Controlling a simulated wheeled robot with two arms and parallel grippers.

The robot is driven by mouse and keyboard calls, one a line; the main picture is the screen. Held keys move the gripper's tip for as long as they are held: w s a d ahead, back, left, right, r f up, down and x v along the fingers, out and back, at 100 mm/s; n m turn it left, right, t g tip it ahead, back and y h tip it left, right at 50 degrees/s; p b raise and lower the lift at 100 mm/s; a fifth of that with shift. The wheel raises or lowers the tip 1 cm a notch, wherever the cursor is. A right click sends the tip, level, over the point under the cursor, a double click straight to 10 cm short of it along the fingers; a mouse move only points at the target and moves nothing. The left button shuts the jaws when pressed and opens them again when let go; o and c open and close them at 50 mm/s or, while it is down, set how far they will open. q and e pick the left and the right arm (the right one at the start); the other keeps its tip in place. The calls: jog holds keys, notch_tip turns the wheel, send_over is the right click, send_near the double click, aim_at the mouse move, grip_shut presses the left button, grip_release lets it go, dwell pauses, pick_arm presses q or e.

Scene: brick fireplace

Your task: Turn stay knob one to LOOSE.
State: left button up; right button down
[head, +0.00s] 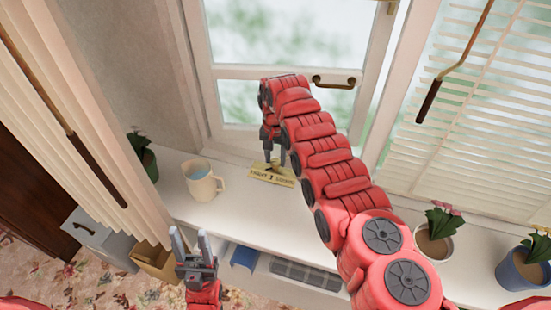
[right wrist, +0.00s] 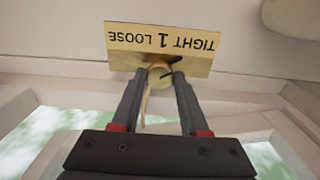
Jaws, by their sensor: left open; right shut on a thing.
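The brass plate marked TIGHT 1 LOOSE (head: 262,176) lies on the white sill below the window. It shows upside down in the right wrist view (right wrist: 121,39). Stay knob one is a small brass knob (right wrist: 159,72) at the plate's edge, with a dark line beside it. My right gripper (head: 275,158) is at the plate, and in the right wrist view its two fingers (right wrist: 158,80) are shut on the knob, one on each side. My left gripper (head: 190,240) is open and empty, in front of the sill.
A cream mug (head: 202,182) stands on the sill left of the plate, with a plant (head: 146,160) beyond it. Potted flowers (head: 435,240) stand at the right. A curtain (head: 85,130) hangs left, blinds (head: 480,110) right.

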jog(key=n+b, duration=0.4)
jog(key=n, duration=0.1)
jog(key=shift+f, duration=0.25)
jog(key=n+b, duration=0.2)
jog(key=shift+r+n, duration=0.15)
jog(key=shift+n, duration=0.15)
jog(key=shift+n+b, duration=0.3)
jog(key=shift+n, duration=0.6)
jog(key=n, duration=0.2)
jog(key=shift+r+n, duration=0.1)
jog(key=shift+n, duration=0.3)
jog(key=n, duration=0.3)
jog(key=shift+n, duration=0.3)
jog(key=n, duration=0.3)
jog(key=shift+n, duration=2.1)
